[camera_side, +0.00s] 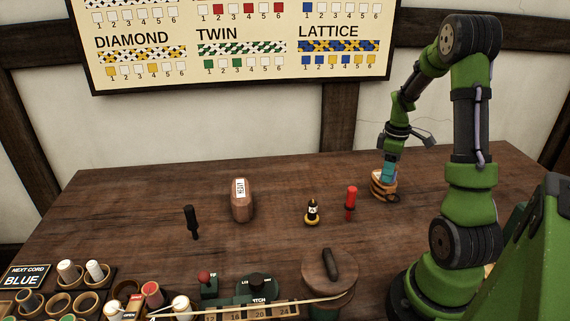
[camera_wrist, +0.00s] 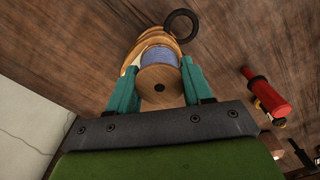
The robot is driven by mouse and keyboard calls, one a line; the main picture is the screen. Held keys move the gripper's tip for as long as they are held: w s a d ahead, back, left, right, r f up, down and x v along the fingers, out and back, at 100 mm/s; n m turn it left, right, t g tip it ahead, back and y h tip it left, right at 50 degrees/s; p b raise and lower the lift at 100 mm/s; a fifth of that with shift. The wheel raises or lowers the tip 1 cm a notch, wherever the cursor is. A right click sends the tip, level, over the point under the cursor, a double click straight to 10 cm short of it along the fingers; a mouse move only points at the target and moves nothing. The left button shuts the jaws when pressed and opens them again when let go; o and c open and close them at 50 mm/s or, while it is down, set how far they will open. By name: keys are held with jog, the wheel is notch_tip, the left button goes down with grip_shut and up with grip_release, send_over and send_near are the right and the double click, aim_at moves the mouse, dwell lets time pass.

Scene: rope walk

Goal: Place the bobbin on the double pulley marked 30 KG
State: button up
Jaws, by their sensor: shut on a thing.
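My gripper (camera_side: 387,172) points down at the right of the table, directly over a tan wooden pulley block (camera_side: 384,189). In the wrist view my teal fingers (camera_wrist: 156,82) are shut on a bobbin with blue thread (camera_wrist: 158,58) and a round wooden flange. The wooden block (camera_wrist: 140,48) shows just behind the bobbin, with a black ring (camera_wrist: 183,23) at its end. I cannot tell whether the bobbin touches the block or hangs slightly above it. No 30 KG marking is readable. In the side view the fingers hide the bobbin.
A red cylinder (camera_side: 351,202) and a small black-and-yellow piece (camera_side: 312,211) stand left of the block. Farther left are a wooden block labelled HEAVY (camera_side: 242,203) and a black-handled tool (camera_side: 191,220). The back table is clear.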

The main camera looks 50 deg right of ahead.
jog(key=shift+f, duration=0.2)
jog(key=o, duration=1)
jog(key=shift+o, duration=0.2)
jog(key=shift+r, duration=0.15)
notch_tip(320, 180, up, 11)
jog(key=w+a+r+m+t, duration=0.1)
jog(key=w+a+r+t, duration=0.15)
jog(key=a, duration=0.55)
jog(key=w+a+r+m+t, duration=0.1)
jog(key=w+a+r, duration=0.2)
jog(key=a, duration=0.4)
jog(key=s+a+m+t+y, duration=0.1)
jog(key=s+a+m+t, duration=0.1)
jog(key=a, duration=0.7)
jog(key=s+a+r+m+t+y, duration=0.1)
jog(key=s+a+m, duration=0.1)
jog(key=a, duration=0.8)
jog(key=shift+s+t, duration=0.3)
jog(key=shift+t, duration=0.05)
